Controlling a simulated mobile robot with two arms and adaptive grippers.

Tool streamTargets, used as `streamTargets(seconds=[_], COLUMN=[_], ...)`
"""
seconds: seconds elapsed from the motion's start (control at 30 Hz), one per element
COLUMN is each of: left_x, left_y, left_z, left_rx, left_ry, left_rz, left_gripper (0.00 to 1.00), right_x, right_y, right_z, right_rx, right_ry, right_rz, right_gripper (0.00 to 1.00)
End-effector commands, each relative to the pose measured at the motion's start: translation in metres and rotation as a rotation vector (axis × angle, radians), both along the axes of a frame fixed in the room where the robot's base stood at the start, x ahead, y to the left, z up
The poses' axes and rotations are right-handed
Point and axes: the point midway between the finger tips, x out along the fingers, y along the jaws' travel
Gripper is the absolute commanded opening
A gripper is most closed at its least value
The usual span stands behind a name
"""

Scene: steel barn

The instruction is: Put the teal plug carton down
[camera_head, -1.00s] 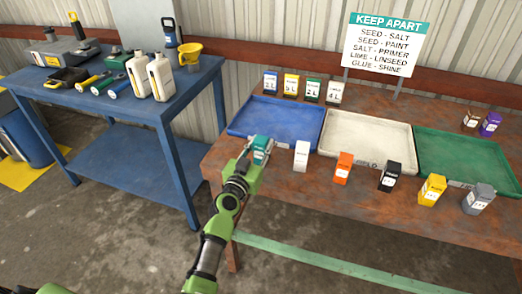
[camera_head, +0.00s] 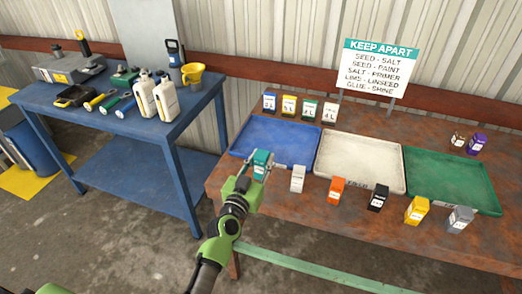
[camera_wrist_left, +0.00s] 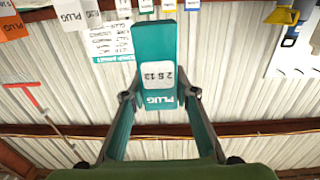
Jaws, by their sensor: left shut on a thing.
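The teal plug carton (camera_head: 261,164) is held by my left gripper (camera_head: 255,176) at the front edge of the blue tray (camera_head: 240,146), left of a white carton. In the left wrist view the teal carton (camera_wrist_left: 155,45) shows between the two fingers, with its "PLUG" label facing the camera. My left gripper (camera_wrist_left: 160,98) is shut on it. I cannot tell whether the carton touches the table or hangs just above it. My right gripper is not in view.
A white carton (camera_head: 298,179), an orange one (camera_head: 336,190) and several others stand in front of the trays. The white tray (camera_head: 335,178) and green tray (camera_head: 450,193) are empty. A "KEEP APART" sign (camera_head: 376,72) stands behind. A blue bench (camera_head: 90,118) is at left.

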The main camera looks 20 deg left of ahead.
Motion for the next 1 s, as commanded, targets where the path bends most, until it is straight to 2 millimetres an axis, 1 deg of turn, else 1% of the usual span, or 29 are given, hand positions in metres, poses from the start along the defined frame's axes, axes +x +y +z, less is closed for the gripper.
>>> streamTargets(seconds=[0.03, 0.2, 0.33, 0.5, 0.67, 0.77, 0.87, 0.97, 1.0], left_x=[-0.013, -0.048, -0.067, -0.08, -0.085, -0.092, -0.11, -0.139, -0.153], left_y=[-0.005, -0.017, -0.023, -0.029, -0.03, -0.029, -0.026, -0.021, -0.019], left_z=[0.014, 0.028, 0.035, 0.04, 0.04, 0.035, 0.025, 0.014, 0.01], left_rx=[0.0, 0.0, 0.0, -0.001, 0.0, 0.0, -0.001, 0.0, 0.0], left_ry=[0.004, 0.003, 0.001, 0.0, -0.001, 0.0, 0.002, 0.003, 0.003], left_rz=[-0.001, -0.001, 0.0, 0.0, 0.001, 0.002, 0.007, 0.016, 0.02], left_gripper=[0.05, 0.05, 0.05, 0.05, 0.05, 0.05, 0.05, 0.05, 0.05], right_x=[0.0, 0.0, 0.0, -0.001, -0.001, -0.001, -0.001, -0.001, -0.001], right_y=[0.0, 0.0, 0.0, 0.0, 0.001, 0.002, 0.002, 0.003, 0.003], right_z=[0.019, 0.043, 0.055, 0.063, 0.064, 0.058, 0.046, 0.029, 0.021], right_rx=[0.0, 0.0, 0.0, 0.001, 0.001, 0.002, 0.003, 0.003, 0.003], right_ry=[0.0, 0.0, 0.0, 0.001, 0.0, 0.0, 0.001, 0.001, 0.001], right_rz=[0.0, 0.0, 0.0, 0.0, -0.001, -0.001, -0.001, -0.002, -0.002], right_gripper=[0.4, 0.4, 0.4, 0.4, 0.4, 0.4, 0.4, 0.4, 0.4])
